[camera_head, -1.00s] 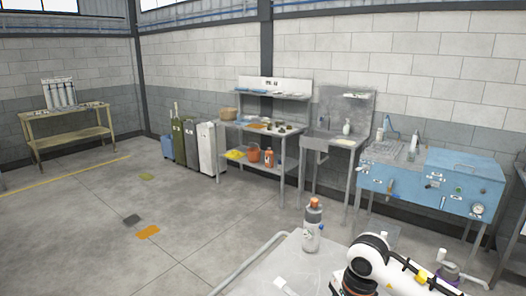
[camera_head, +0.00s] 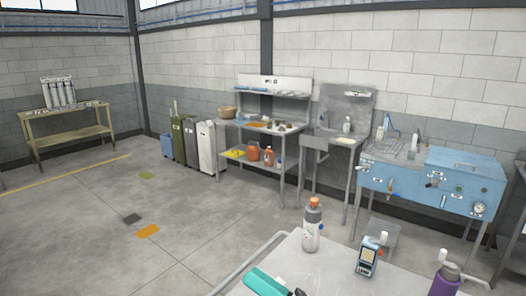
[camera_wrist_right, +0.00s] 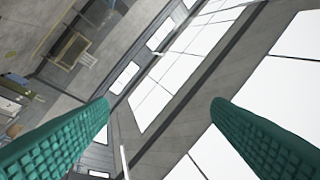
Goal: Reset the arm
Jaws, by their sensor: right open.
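My right gripper (camera_wrist_right: 162,105) is open and empty in the right wrist view, its two teal ribbed fingers wide apart. Behind them that view shows walls and bright window panels, strongly tilted. In the head view, a teal piece that looks like one finger of the right gripper (camera_head: 270,282) shows at the bottom edge, in front of the near table (camera_head: 325,270). My left gripper is in neither view.
A blue wash unit (camera_head: 465,185), a sink and a shelf bench line the wall. The floor at left is open.

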